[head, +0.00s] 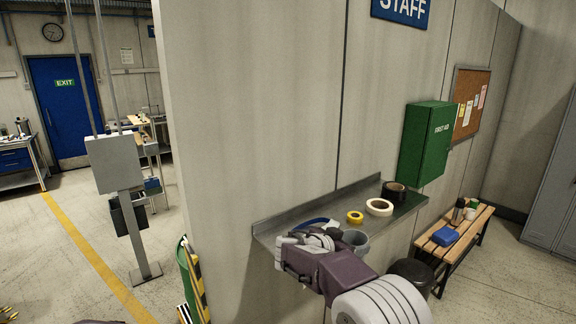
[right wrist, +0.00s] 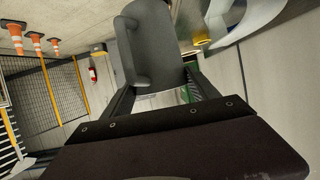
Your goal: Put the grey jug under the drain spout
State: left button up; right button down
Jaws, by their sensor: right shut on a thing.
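The grey jug (head: 356,239) shows in the head view at the front edge of a metal shelf, partly hidden by my right gripper (head: 338,243). I cannot tell whether it touches the shelf. In the right wrist view the jug (right wrist: 150,45) fills the space between the fingers of my right gripper (right wrist: 160,90), which is shut on it. I cannot make out a drain spout in either view. My left gripper is not in view.
The metal shelf (head: 270,231) on the wall bears yellow tape (head: 355,217), white tape (head: 379,207) and black tape (head: 394,191).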

jog(key=f+b, duration=0.1)
jog(key=f, duration=0.2)
jog(key=s+f+b, duration=0.1)
jog(key=f+b, duration=0.1)
jog(key=f, duration=0.2)
jog(key=f+b, duration=0.2)
jog(key=f, duration=0.2)
jog(key=shift+s+f, duration=0.15)
jog(key=shift+s, duration=0.05)
jog(key=shift+w+f, duration=0.15)
jog(key=shift+w, duration=0.2)
jog(key=shift+s, duration=0.1)
